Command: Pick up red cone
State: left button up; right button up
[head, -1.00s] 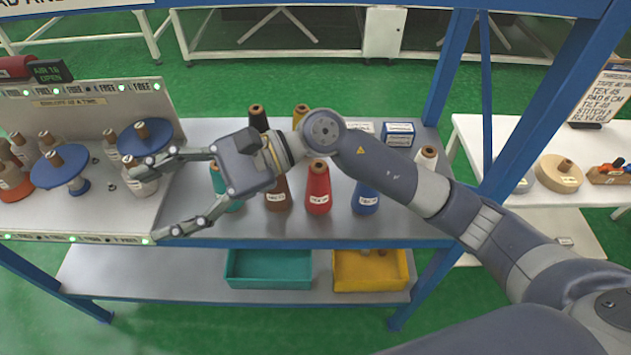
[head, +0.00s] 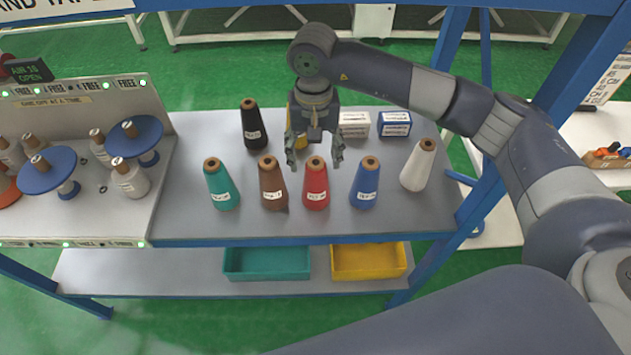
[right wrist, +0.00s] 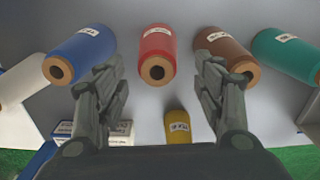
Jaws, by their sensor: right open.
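The red cone (head: 316,186) stands upright on the grey shelf top (head: 240,228), between the brown cone (head: 271,186) and the blue cone (head: 364,186). My right gripper (head: 314,160) is open and points down, above and just behind the red cone. In the right wrist view the red cone (right wrist: 157,55) lies ahead, between the lines of my two open fingers (right wrist: 160,85), with nothing held. The whole red cone and its label show. My left gripper is not in view.
A teal cone (head: 221,186) and a white cone (head: 418,166) stand at the row's ends. A black cone (head: 254,126) and boxes (head: 394,124) are behind; a yellow cone (right wrist: 177,127) is partly hidden. A bobbin rack (head: 160,190) is left, a blue post (head: 505,160) right.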

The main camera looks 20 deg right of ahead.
aim_at(316, 172)
jog(key=shift+f, duration=0.65)
jog(key=shift+f+p, duration=0.25)
jog(key=shift+p, duration=0.25)
jog(key=f+p, duration=0.1)
jog(key=f, duration=0.1)
jog(key=f+p, duration=0.1)
jog(key=f, duration=0.1)
jog(key=shift+s+d, duration=0.1)
jog(key=shift+d, duration=0.1)
jog(key=shift+f+p, duration=0.3)
jog(key=shift+c, duration=0.6)
grip_shut()
